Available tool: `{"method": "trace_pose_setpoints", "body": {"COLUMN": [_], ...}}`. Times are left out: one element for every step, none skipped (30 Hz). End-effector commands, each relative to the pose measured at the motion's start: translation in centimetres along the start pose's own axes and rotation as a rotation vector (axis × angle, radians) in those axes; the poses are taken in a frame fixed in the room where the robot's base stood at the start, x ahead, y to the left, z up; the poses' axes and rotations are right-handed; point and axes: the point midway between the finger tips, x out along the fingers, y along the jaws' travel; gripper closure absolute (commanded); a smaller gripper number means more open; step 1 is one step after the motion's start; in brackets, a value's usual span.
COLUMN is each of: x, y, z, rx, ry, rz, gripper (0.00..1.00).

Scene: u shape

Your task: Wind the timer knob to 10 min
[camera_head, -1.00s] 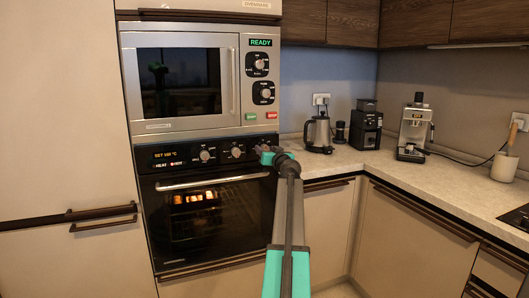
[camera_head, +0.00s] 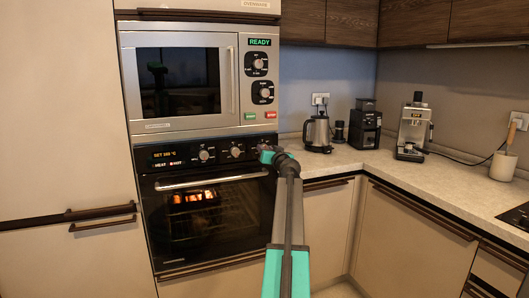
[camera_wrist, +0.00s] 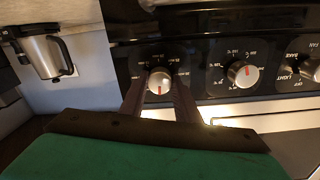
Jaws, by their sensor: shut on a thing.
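The timer knob (camera_wrist: 159,82) is a silver dial on the black oven panel, with a red mark and small minute labels around it that are too blurred to read surely. The red mark points down in the wrist view, where the lettering appears upside down. My gripper (camera_wrist: 160,88) is shut on this knob, one dark finger on each side. In the head view my gripper (camera_head: 267,154) is at the right end of the oven panel and hides the timer knob.
A second oven knob (camera_wrist: 242,73) sits close beside the held one. The oven door handle (camera_head: 212,181) runs below the panel. The microwave (camera_head: 180,85) is above. A kettle (camera_head: 318,133) stands on the counter (camera_head: 400,178) to the right.

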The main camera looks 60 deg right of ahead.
Motion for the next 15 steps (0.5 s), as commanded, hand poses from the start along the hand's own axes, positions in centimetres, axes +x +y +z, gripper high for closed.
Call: {"method": "trace_pose_setpoints", "body": {"x": [0.21, 0.22, 0.22, 0.22, 0.22, 0.23, 0.23, 0.22, 0.22, 0.22, 0.22, 0.22, 0.22, 0.22, 0.22], "y": [-0.24, -0.25, -0.25, -0.24, -0.25, -0.25, -0.25, -0.25, -0.25, -0.26, -0.26, -0.26, -0.26, -0.26, -0.26], "z": [-0.16, -0.16, -0.18, -0.19, -0.20, -0.21, -0.22, -0.23, -0.25, -0.27, -0.28, -0.30, -0.31, -0.33, -0.35], "rx": [0.022, 0.039, 0.062, 0.081, 0.102, 0.130, 0.152, 0.175, 0.207, 0.232, 0.259, 0.294, 0.321, 0.348, 0.385], "ry": [0.002, 0.001, 0.001, 0.001, 0.000, 0.000, -0.001, -0.001, -0.002, -0.002, -0.003, -0.003, -0.004, -0.004, -0.005], "rz": [-0.003, -0.003, -0.002, -0.002, -0.002, -0.002, -0.002, -0.002, -0.002, -0.002, -0.002, -0.002, -0.002, -0.001, -0.001], "gripper": [0.93, 0.93, 0.93, 0.93, 0.93, 0.93, 0.93, 0.93, 0.93, 0.93, 0.93, 0.93, 0.93, 0.93, 0.93]}}
